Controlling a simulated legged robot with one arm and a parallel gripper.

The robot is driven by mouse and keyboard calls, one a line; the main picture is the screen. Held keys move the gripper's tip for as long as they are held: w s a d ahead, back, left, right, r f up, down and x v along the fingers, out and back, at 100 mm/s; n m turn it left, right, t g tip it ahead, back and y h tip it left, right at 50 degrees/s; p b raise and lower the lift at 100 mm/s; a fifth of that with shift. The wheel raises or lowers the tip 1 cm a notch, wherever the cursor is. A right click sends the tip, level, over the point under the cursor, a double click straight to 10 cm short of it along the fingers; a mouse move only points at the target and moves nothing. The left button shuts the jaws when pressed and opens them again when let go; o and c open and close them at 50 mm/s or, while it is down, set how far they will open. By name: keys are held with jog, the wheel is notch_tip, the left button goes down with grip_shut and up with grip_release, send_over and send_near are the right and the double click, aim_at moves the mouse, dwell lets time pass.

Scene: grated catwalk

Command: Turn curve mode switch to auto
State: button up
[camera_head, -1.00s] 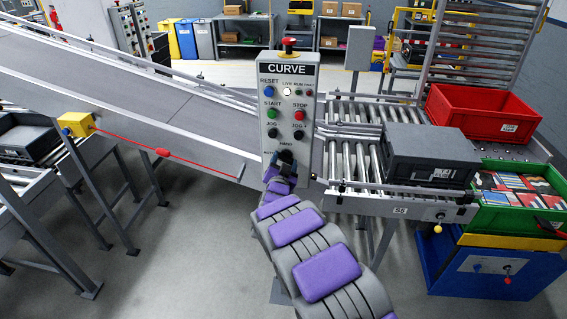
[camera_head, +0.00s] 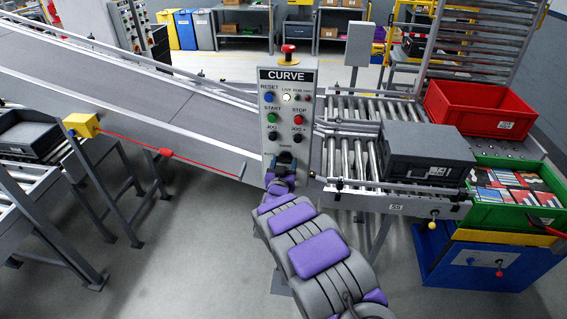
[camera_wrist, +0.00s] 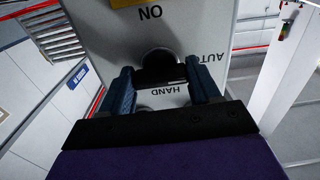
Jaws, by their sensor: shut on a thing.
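The grey CURVE control panel (camera_head: 310,150) stands upright in the middle of the head view. The curve mode switch, a black knob (camera_wrist: 160,72), is low on the panel between the fingers of my gripper (camera_wrist: 160,66) in the wrist view. The two blue fingers are shut on it from both sides. The HAND label (camera_wrist: 167,90) reads upside down between the fingers, and the AUTO label (camera_wrist: 207,57) is at the right finger. The knob's pointer is hidden, so its setting cannot be told. In the head view, my gripper (camera_head: 285,163) covers the switch.
Above the switch are the JOG knobs, green START (camera_head: 272,117), red STOP (camera_head: 298,117), blue RESET (camera_head: 269,97) and a red emergency button (camera_head: 289,49). A sloped conveyor (camera_head: 150,100) is left; rollers with a grey crate (camera_head: 425,145) are right. A red pull cord (camera_head: 200,164) runs left.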

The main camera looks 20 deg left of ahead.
jog(key=o, duration=1.1)
jog(key=shift+c, duration=0.2)
jog(key=shift+s, duration=0.15)
jog(key=v, duration=1.7)
